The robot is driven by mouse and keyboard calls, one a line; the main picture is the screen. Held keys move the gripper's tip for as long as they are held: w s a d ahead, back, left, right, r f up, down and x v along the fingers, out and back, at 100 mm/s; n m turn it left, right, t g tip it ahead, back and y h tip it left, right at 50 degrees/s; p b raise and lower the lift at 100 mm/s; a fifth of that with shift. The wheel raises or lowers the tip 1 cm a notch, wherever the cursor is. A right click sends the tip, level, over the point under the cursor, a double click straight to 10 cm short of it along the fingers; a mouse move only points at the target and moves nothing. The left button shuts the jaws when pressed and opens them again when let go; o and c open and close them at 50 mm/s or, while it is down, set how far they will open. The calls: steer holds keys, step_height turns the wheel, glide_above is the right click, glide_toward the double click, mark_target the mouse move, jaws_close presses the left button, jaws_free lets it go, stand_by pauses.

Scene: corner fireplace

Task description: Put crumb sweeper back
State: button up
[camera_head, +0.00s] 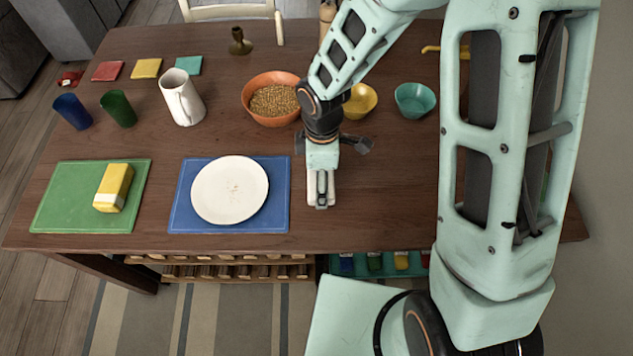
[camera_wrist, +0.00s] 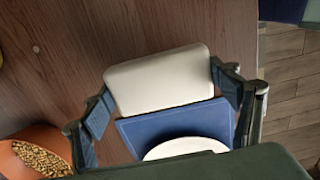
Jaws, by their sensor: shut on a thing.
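The crumb sweeper is a white, rounded block (camera_wrist: 160,82) in the wrist view. My gripper (camera_wrist: 163,90) is shut on it, with one dark finger at each end. In the head view my gripper (camera_head: 322,188) points down over the table's near part, just right of the blue placemat, and partly hides the pale sweeper (camera_head: 312,188). I cannot tell whether the sweeper touches the table. The white plate (camera_head: 230,205) lies on the blue placemat (camera_head: 280,215) left of my gripper, with some crumbs on it.
An orange bowl of grains (camera_head: 258,83) stands behind my gripper, with a yellow bowl (camera_head: 360,101) and a teal bowl (camera_head: 415,98) to the right. A white pitcher (camera_head: 182,97) and two cups stand left. A yellow package (camera_head: 114,188) lies on a green placemat (camera_head: 55,205).

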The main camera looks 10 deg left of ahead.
steer(key=shift+w+a+f+b, duration=0.15)
steer(key=shift+f+b, duration=0.9)
steer(key=shift+f, duration=0.6)
steer(key=shift+f, duration=0.1)
steer(key=o, duration=1.1)
step_height(320, 180, up, 12)
steer(key=shift+r+p, duration=0.15)
steer(key=shift+p, duration=0.95)
